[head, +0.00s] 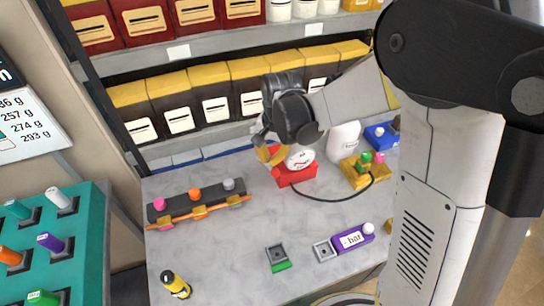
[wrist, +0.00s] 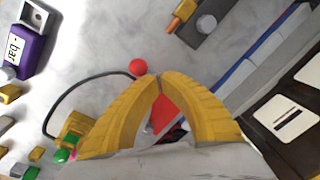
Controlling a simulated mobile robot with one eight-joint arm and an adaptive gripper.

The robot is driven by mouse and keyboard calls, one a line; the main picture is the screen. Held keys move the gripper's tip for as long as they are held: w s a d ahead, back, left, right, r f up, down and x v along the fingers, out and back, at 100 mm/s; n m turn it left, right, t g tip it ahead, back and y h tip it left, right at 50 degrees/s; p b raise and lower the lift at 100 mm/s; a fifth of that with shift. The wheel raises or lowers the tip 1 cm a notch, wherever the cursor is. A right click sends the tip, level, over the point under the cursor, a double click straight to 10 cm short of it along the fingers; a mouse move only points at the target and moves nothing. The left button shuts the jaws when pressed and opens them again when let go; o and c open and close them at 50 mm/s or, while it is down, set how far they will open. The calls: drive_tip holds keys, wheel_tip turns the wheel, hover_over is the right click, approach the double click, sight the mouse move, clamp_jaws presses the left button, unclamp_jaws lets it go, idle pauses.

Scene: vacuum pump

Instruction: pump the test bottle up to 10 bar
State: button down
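A red unit with a round white dial (head: 300,158) stands at the back of the grey table; the dial's reading is too small to tell. My gripper (head: 268,157) is at its left side, with yellow fingers pointing down. In the wrist view the fingertips (wrist: 158,77) meet, with nothing seen pinched between them. Part of the red unit (wrist: 166,112) shows through the arch between the fingers. A red ball (wrist: 138,67) is just left of the tips. A white bottle (head: 343,142) stands right of the dial; whether it is the test bottle I cannot tell.
A black cable (head: 326,199) runs to a yellow block (head: 364,174) with green and pink knobs. A purple "- bar" box (head: 353,238), a green-based grey block (head: 278,258) and a yellow-black bottle (head: 175,284) lie in front. A knobbed rack (head: 196,204) is left. Shelves stand behind.

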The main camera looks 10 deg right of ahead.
sight(267, 165)
drive_tip(key=shift+w+a+r+p, duration=0.25)
drive_tip(key=shift+w+r+p, duration=0.5)
drive_tip(key=shift+w+r, duration=0.45)
drive_tip(key=shift+s+r, duration=0.1)
drive_tip(key=shift+r, duration=0.05)
drive_tip(key=w+r, duration=0.1)
drive_tip(key=w+r+p, duration=0.2)
drive_tip(key=shift+a+r, duration=0.3)
drive_tip(key=shift+r, duration=0.05)
idle(0.4)
